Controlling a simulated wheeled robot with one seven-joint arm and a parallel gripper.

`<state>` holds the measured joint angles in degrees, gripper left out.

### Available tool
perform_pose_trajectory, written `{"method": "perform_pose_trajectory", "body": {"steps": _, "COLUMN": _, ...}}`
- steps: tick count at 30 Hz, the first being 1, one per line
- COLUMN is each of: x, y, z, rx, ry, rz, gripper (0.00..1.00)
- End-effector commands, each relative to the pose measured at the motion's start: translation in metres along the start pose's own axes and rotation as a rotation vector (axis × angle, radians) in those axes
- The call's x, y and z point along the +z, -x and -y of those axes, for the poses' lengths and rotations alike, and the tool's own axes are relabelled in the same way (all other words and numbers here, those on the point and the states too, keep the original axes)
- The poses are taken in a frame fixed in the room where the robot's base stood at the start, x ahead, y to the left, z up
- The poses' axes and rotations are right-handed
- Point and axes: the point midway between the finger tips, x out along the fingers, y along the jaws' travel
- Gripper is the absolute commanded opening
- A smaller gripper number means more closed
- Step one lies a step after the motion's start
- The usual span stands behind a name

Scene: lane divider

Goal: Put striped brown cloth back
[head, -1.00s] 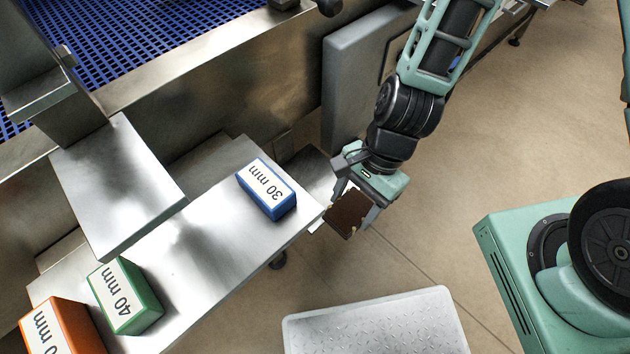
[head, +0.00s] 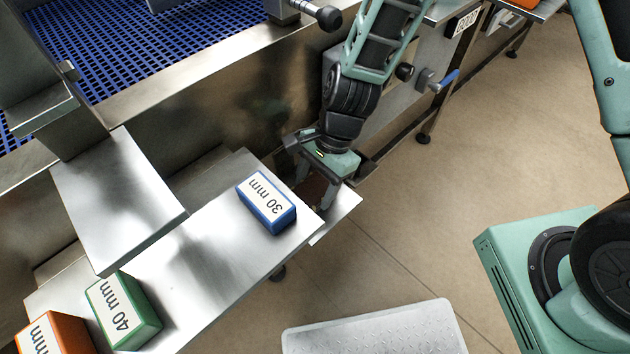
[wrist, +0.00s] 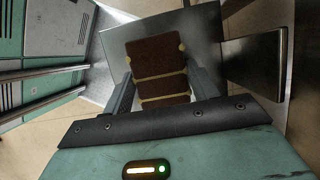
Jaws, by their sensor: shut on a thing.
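The striped brown cloth (wrist: 158,68) is a folded brown piece with thin yellowish stripes. In the wrist view it lies between the two fingers of my gripper (wrist: 160,88), over a flat metal surface (wrist: 200,35). In the head view my gripper (head: 318,190) points down at the right end of the metal shelf, just right of the blue 30 mm block. It is shut on the cloth (head: 313,187), which is mostly hidden there by the fingers and block. I cannot tell whether the cloth touches the metal below.
A blue 30 mm block (head: 266,203), a green 40 mm block (head: 124,311) and an orange block (head: 55,335) stand on the metal shelf (head: 195,255). A blue mesh belt (head: 150,40) runs behind.

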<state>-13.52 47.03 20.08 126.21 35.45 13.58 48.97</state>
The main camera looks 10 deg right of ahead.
Motion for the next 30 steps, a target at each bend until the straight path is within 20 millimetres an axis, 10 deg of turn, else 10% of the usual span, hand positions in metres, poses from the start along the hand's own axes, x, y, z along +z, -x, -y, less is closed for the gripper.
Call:
{"method": "perform_pose_trajectory", "body": {"steps": 14, "x": -0.0034, "y": -0.0078, "z": 0.0000, "rx": -0.001, "ry": 0.001, "rz": 0.000, "gripper": 0.37}}
{"method": "perform_pose_trajectory", "body": {"steps": 15, "x": -0.0033, "y": -0.0075, "z": 0.0000, "rx": -0.001, "ry": 0.001, "rz": 0.000, "gripper": 0.64}}
{"method": "perform_pose_trajectory", "body": {"steps": 17, "x": -0.0031, "y": -0.0071, "z": 0.0000, "rx": -0.001, "ry": 0.001, "rz": 0.000, "gripper": 0.80}}
{"method": "perform_pose_trajectory", "body": {"steps": 30, "x": -0.0017, "y": 0.0012, "z": 0.0008, "rx": -0.005, "ry": 0.002, "rz": -0.002, "gripper": 0.80}}
